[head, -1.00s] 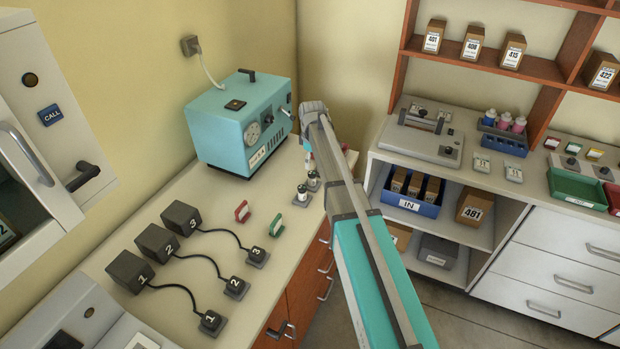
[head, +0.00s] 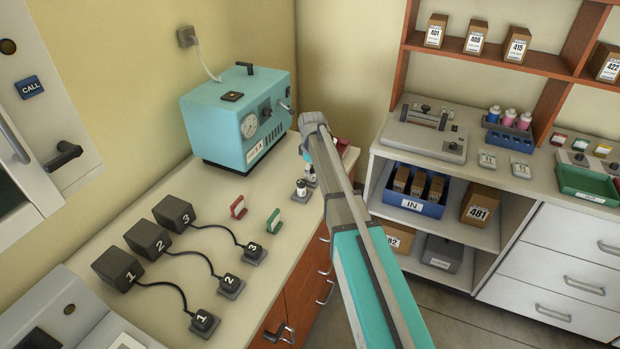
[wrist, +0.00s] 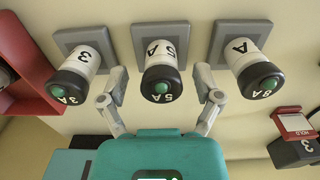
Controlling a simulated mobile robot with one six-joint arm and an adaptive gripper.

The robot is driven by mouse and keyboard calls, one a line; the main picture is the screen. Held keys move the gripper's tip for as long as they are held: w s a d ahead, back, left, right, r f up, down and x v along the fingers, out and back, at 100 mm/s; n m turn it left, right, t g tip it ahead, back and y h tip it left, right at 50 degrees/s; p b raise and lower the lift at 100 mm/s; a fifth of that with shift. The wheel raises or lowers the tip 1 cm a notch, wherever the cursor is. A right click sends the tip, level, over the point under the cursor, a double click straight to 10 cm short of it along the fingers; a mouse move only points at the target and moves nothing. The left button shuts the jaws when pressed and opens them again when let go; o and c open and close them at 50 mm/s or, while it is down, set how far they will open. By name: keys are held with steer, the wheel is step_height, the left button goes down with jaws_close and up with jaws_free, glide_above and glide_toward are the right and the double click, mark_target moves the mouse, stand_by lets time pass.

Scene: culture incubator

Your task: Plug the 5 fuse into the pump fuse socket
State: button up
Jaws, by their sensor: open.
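In the wrist view the 5A fuse (wrist: 162,78), white with a black cap and green centre, stands on a grey square base. My gripper (wrist: 160,92) is open, with one finger on each side of this fuse; I cannot tell whether they touch it. The 3A fuse (wrist: 80,72) is to the left and the 8A fuse (wrist: 250,68) to the right, on similar bases. In the head view my arm partly hides the fuses (head: 301,188). A teal box with a gauge (head: 225,135), seemingly the pump, stands at the back; a small black fitting (head: 232,96) is on top.
Numbered black blocks (head: 147,238) are cabled to small plugs (head: 230,285). A red item (wrist: 28,75) lies close left of the 3A fuse in the wrist view.

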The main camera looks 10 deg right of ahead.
mark_target(312, 167)
steer(key=shift+f+b, duration=0.55)
steer(key=shift+f, duration=0.25)
stand_by(0.9)
jaws_close()
steer(key=shift+r, duration=0.2)
steer(key=shift+r+p, duration=2.8)
steer(key=shift+p, duration=0.2)
step_height(312, 167, up, 13)
steer(key=p, duration=1.2)
steer(key=shift+f+p, duration=0.15)
steer(key=shift+p, duration=0.25)
